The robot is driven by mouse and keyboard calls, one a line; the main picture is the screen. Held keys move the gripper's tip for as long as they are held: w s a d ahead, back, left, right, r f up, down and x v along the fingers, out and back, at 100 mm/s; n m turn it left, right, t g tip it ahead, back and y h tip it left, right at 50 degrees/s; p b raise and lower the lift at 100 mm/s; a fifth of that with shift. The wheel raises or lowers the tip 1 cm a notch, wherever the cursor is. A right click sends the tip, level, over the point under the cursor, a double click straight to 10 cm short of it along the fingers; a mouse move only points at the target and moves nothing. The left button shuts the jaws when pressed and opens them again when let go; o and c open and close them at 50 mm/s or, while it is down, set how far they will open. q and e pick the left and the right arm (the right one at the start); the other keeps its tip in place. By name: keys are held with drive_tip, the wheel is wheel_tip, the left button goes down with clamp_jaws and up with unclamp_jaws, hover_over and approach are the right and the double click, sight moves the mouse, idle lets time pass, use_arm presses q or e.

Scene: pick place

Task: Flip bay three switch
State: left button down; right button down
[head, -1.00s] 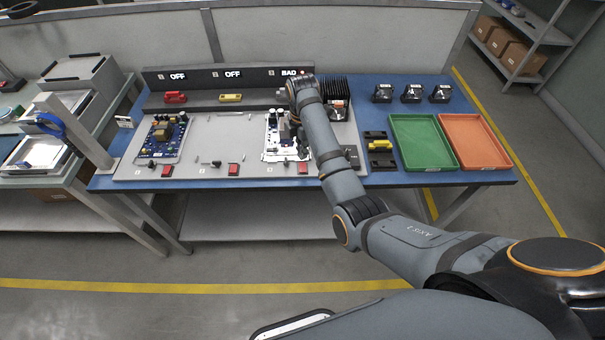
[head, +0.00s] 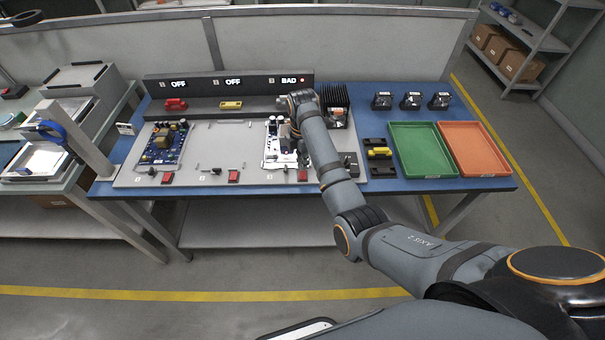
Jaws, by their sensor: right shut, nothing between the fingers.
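Bay three is the rightmost bay of the grey test panel (head: 215,140). Bay three's red switch (head: 303,175) sits at the panel's front edge, in front of that board. My right gripper (head: 296,148) points down over the right part of the white board, behind the switch. It is shut and empty; my wrist and forearm partly hide it and the board's right side. I cannot tell whether it touches anything. My left gripper is not in view.
Bay one holds a blue board (head: 165,143); bay two has no board. Both their displays read OFF. A black heatsink (head: 335,95) stands behind my forearm. A green tray (head: 422,150) and an orange tray (head: 475,148) lie empty at right, with several black parts behind.

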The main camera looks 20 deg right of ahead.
drive_tip(key=shift+f, duration=1)
idle(0.9)
drive_tip(key=shift+r, duration=0.1)
wheel_tip(320, 180, up, 7)
drive_tip(key=p, duration=0.9)
